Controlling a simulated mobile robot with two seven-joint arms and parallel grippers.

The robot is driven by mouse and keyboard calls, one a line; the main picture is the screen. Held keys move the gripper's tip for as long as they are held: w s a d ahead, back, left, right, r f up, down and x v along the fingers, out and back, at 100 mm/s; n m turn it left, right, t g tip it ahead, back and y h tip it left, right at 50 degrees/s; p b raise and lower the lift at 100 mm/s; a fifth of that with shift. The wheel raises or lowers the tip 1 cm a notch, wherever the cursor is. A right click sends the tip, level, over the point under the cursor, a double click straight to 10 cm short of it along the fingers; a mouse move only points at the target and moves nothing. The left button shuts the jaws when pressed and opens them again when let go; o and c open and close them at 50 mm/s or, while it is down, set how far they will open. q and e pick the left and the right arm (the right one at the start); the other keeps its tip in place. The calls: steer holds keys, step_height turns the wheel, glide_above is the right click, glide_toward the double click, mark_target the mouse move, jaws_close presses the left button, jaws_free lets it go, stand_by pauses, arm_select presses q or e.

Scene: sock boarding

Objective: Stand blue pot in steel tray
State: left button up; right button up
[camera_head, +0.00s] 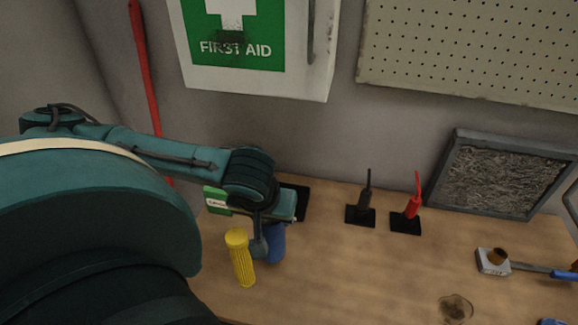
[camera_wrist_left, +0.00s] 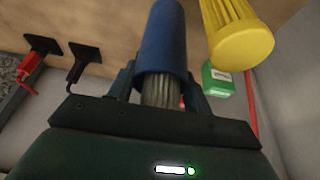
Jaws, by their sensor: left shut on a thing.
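The blue pot (camera_head: 275,243) is a plain blue cylinder at the left of the wooden bench. My left gripper (camera_head: 262,238) is shut on it, and the arm partly covers it. In the left wrist view the pot (camera_wrist_left: 163,40) sits between the fingers, with a grey ridged part showing at its near end. I cannot tell whether it touches the bench. I do not see a clear steel tray. My right gripper is not in view.
A yellow ribbed cylinder (camera_head: 241,258) stands close left of the pot. A green-and-white box (camera_head: 217,200) is behind. Black (camera_head: 365,195) and red (camera_head: 412,205) tools stand on black bases. A grey framed panel (camera_head: 500,175) leans at the wall. The bench middle is clear.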

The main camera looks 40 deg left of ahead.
arm_select(q)
steer(key=w+a+b, duration=0.1)
steer(key=b, duration=0.2)
steer(key=w+b, duration=0.1)
steer(key=b, duration=0.2)
steer(key=shift+w+a+f, duration=0.1)
steer(key=shift+a, duration=0.25)
steer(key=w+a+f+p, duration=0.2)
steer(key=w+a, duration=0.5)
steer(key=w, duration=0.6)
steer(key=shift+f, duration=0.7)
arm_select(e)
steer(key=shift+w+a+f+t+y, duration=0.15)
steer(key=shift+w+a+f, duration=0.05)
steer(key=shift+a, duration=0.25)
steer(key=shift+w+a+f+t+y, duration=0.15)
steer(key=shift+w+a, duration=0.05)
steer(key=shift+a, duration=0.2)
arm_select(q)
steer(key=shift+w+a, duration=0.1)
steer(key=o, duration=1.3)
steer(key=shift+f, duration=0.15)
